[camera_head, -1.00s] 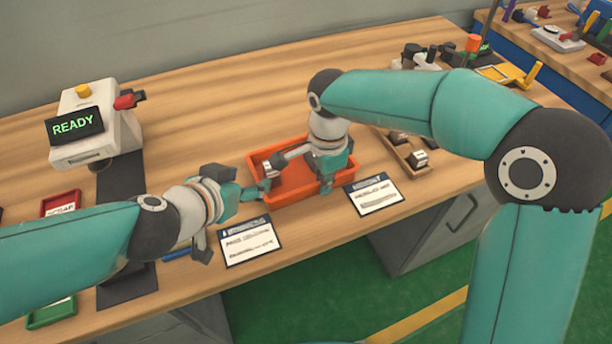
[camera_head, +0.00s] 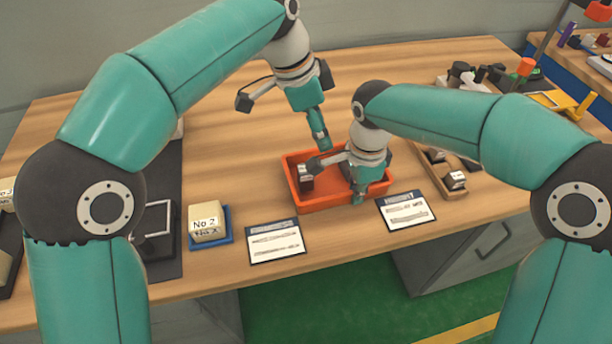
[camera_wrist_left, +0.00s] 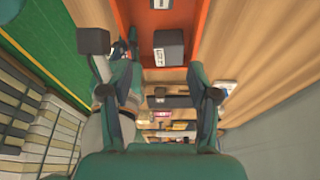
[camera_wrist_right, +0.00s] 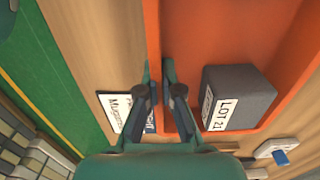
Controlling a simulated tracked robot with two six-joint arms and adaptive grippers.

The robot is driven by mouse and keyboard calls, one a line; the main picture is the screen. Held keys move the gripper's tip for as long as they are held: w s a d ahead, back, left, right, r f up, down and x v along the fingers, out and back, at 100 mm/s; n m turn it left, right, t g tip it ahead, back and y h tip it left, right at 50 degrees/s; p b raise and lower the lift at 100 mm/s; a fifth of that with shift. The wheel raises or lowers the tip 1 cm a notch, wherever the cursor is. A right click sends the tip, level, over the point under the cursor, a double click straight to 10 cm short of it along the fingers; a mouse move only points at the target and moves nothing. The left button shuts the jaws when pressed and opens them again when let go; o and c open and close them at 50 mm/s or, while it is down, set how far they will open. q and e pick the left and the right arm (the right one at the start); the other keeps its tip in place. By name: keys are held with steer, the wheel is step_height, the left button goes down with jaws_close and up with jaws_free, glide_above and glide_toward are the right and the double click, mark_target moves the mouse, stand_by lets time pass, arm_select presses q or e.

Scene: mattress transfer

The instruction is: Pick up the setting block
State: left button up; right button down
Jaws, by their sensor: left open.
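A dark grey block with a white "LOT 21" label (camera_wrist_right: 236,97) sits inside the orange tray (camera_head: 345,202); I take it as the setting block. My left gripper (camera_head: 321,143) is open and empty, pointing down above the tray's back side, apart from the block. It also shows in the left wrist view (camera_wrist_left: 162,75). My right gripper (camera_head: 358,198) is at the tray's front wall, its fingers (camera_wrist_right: 159,72) close together on either side of the rim, beside the block.
A cream "No 2" block (camera_head: 206,222) sits on a blue base at the left. Two printed cards (camera_head: 275,241) lie along the front edge. A wooden holder (camera_head: 428,184) with small blocks stands right of the tray. Free wood lies behind the tray.

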arm_select(q)
steer(key=a+y, duration=0.2)
steer(key=y, duration=0.1)
glide_above(304, 169)
steer(key=shift+g+y, duration=0.3)
steer(key=shift+g, duration=0.1)
step_height(304, 169, down, 5)
steer(key=shift+f, duration=0.15)
steer(key=shift+w+d+f, duration=0.1)
steer(key=shift+f, duration=1.5)
steer(key=shift+w+d+f, duration=0.1)
steer(key=shift+f, duration=1.5)
jaws_close()
